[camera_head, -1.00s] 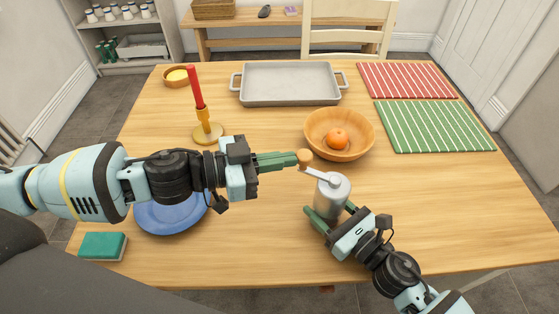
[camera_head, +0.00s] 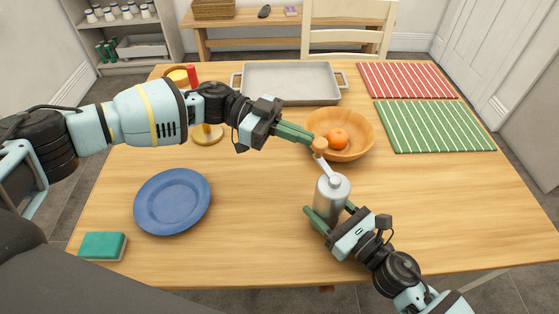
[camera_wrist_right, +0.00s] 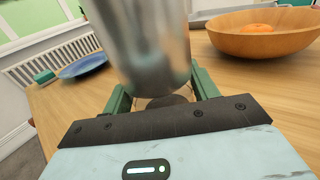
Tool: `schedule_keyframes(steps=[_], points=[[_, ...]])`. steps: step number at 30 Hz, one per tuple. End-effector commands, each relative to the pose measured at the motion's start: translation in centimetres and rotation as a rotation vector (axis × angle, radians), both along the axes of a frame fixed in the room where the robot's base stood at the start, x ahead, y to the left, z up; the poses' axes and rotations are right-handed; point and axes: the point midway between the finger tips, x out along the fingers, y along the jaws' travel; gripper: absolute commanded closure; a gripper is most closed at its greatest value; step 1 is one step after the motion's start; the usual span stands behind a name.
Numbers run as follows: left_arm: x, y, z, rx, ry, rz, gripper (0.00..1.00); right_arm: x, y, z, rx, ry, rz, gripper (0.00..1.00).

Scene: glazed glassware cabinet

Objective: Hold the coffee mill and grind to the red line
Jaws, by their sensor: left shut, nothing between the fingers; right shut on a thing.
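The coffee mill (camera_head: 330,196) is a silver cylinder standing upright on the table, with a crank arm (camera_head: 326,167) on top that ends in a wooden knob (camera_head: 320,145). The crank points toward the back of the table, slightly left. My right gripper (camera_head: 332,214) is shut around the mill's body, low down. The right wrist view shows the metal body (camera_wrist_right: 150,45) between its green fingers. My left gripper (camera_head: 312,139) is shut and empty, its fingertips against or just beside the knob; I cannot tell whether they touch. I see no red line on the mill.
A wooden bowl (camera_head: 365,143) with an orange fruit (camera_head: 338,136) stands just behind the mill. A blue plate (camera_head: 172,201) and a green sponge (camera_head: 102,246) lie left. A grey tray (camera_head: 290,84) and striped mats (camera_head: 433,127) lie behind. The table's right front is clear.

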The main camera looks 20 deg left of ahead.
Motion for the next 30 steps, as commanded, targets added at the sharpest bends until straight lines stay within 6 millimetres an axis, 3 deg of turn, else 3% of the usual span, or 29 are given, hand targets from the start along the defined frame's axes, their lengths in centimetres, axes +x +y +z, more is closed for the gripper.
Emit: schedule_keyframes(steps=[16, 30], points=[[3.3, -3.9, 0.0, -0.002, 0.003, -0.04, 1.0, -0.1, 0.1, 0.0, 0.001, 0.001, 0.003, 0.79], [4.4, -7.6, 0.0, 0.0, 0.002, -0.037, 1.0, -0.1, 0.1, 0.0, 0.001, 0.002, 0.002, 0.79]])
